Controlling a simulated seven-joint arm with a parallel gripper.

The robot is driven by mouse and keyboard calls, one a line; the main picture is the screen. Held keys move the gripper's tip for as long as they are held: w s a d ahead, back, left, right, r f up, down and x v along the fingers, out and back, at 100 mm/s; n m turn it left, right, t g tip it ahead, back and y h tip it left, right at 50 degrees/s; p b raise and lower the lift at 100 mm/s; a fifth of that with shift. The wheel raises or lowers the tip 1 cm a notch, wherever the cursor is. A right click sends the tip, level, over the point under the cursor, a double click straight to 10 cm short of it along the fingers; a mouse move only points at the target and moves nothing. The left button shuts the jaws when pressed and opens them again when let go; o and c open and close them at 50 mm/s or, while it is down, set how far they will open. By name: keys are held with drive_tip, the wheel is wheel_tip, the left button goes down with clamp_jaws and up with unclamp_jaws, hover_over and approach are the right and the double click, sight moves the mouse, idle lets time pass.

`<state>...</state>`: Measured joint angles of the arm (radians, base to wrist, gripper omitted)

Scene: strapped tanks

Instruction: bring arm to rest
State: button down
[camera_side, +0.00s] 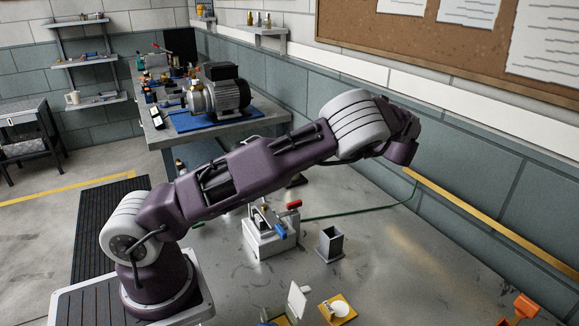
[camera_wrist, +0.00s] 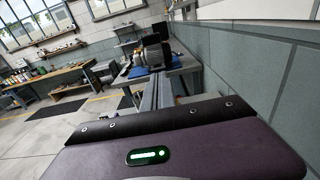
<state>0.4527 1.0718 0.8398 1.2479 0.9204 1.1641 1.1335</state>
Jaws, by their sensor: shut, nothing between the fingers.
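My gripper (camera_wrist: 159,80) shows in the wrist view as grey fingers close together beyond the dark edge of my purple hand. It is shut and empty, pointing out across the room, with no object near its tips. In the side view my arm stretches from its base at lower left up to the upper right, high above the metal table (camera_side: 385,255). The fingers are not clearly visible there, as the wrist end is turned away near the wall.
A motor (camera_side: 222,91) sits on the back bench. The wall is close to my wrist.

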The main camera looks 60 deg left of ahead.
idle(0.5)
drive_tip(key=s+d+f+n+g+h, duration=0.1)
drive_tip(key=s+d+n+h, duration=0.2)
drive_tip(key=s+n+h, duration=0.65)
drive_tip(key=s+d+r+n+t+h, duration=0.1)
drive_tip(key=s+d+n+t+h, duration=0.2)
drive_tip(key=s+d, duration=0.7)
drive_tip(key=s+d+r+n+t+h, duration=0.2)
drive_tip(key=s+d+n+h, duration=0.3)
drive_tip(key=s+d, duration=0.6)
drive_tip(key=s+t, duration=0.1)
drive_tip(key=s, duration=0.2)
drive_tip(key=shift+d+r+t, duration=0.25)
drive_tip(key=shift+d+t, duration=0.05)
drive_tip(key=shift+w+n, duration=0.15)
drive_tip(key=shift+n, duration=0.1)
